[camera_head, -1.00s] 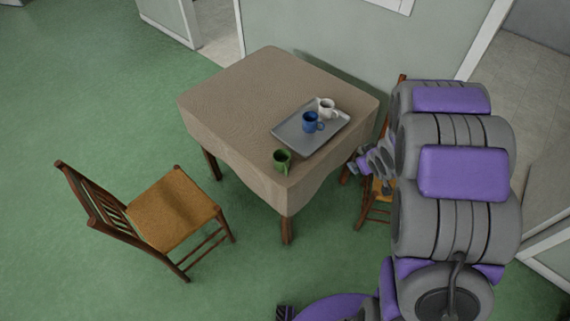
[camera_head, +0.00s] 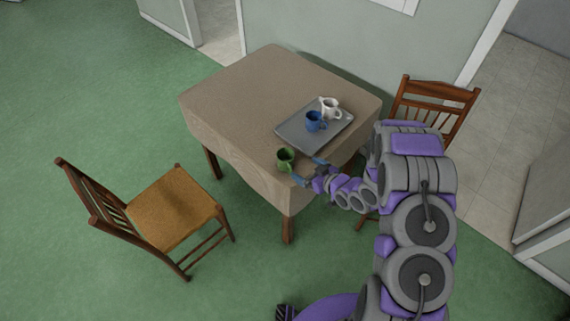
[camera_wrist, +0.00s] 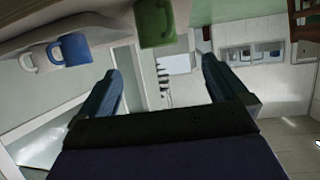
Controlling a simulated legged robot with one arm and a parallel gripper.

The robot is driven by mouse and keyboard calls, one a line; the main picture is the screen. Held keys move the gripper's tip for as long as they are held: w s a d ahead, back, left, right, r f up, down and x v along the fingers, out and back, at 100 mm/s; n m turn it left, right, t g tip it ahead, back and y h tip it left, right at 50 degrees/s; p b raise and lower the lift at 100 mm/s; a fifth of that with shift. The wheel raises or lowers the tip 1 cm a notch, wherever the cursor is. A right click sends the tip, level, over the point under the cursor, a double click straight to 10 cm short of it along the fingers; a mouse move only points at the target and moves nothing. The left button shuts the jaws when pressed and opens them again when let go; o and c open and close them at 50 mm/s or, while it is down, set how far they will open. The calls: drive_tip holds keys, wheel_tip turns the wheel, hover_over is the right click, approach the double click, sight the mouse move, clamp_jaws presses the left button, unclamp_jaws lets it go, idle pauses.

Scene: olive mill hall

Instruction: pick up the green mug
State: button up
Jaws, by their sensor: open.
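The green mug (camera_head: 285,159) stands near the front corner of the cloth-covered table (camera_head: 235,95). My gripper (camera_head: 308,171) is just right of the mug in the head view, at about the table's edge, open and with nothing visible between its fingers. In the wrist view the green mug (camera_wrist: 155,22) shows at the top, ahead of the open gripper (camera_wrist: 160,80) and between the directions of its two fingers. The mug appears apart from the fingers.
A grey tray (camera_head: 296,137) holds a blue mug (camera_head: 315,121) and a white mug (camera_head: 330,107) behind the green mug. A wooden chair (camera_head: 172,207) stands at the left, and another chair (camera_head: 437,97) is behind my arm.

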drive_tip(key=b, duration=0.1)
approach(280, 153)
drive_tip(key=shift+w+d+f, duration=0.2)
drive_tip(key=shift+d+f, duration=0.1)
drive_tip(key=shift+f, duration=0.15)
drive_tip(key=x, duration=0.2)
drive_tip(key=b+x, duration=0.1)
drive_tip(key=x, duration=0.2)
drive_tip(key=shift+a+r, duration=0.2)
drive_tip(key=shift+a, duration=0.45)
drive_tip(key=shift+w+d, duration=0.1)
drive_tip(key=shift+d, duration=0.15)
drive_tip(key=shift+r, duration=0.1)
drive_tip(key=shift+c, duration=0.6)
drive_tip(key=shift+a, duration=0.25)
drive_tip(key=c, duration=0.7)
drive_tip(key=shift+d, duration=0.15)
drive_tip(key=c, duration=0.4)
